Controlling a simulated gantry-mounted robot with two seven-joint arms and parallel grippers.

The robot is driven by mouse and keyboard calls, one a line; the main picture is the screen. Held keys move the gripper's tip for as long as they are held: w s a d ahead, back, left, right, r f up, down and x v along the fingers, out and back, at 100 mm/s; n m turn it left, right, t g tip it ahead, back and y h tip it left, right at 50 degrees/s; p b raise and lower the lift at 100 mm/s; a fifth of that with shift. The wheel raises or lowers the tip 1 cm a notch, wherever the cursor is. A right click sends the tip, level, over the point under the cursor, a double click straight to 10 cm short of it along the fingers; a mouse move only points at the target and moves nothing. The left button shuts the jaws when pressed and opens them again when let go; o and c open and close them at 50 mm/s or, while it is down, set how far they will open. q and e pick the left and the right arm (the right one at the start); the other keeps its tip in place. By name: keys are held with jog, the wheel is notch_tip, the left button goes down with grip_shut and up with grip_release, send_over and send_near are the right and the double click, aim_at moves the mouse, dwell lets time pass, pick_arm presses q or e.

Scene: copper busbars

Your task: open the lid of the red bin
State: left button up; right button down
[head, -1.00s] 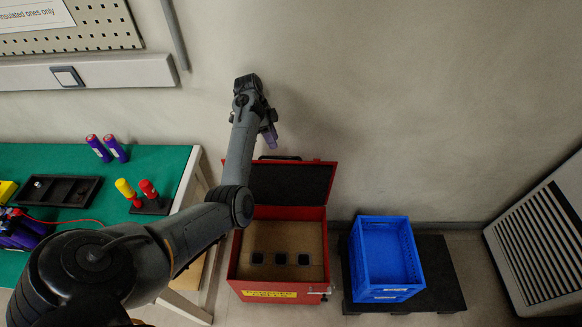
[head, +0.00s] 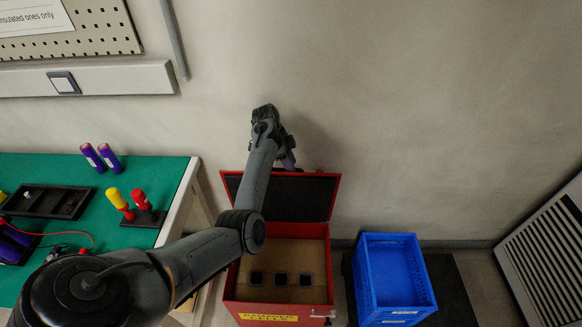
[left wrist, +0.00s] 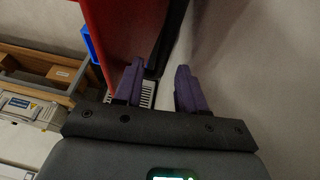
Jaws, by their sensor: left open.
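The red bin (head: 329,275) stands on the floor with its lid (head: 322,200) raised and leaning up towards the wall. The lid's dark inner face shows, and inside the bin is a brown surface with three dark square openings. My left gripper (head: 289,160) is at the lid's top edge, pointing down on the wall side. In the left wrist view, its two purple fingers (left wrist: 160,86) are apart. The red lid (left wrist: 112,35) rises just beyond the left finger, with a dark strip beside it. I cannot tell whether a finger touches the lid. My right gripper is not in view.
A blue crate (head: 428,270) stands on a black platform (head: 452,290) right of the bin. A slatted unit (head: 545,245) is at far right. The wall is close behind the lid.

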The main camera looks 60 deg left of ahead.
pick_arm(q)
jog(key=shift+w+d+f, duration=0.15)
jog(key=shift+f, duration=0.3)
grip_shut()
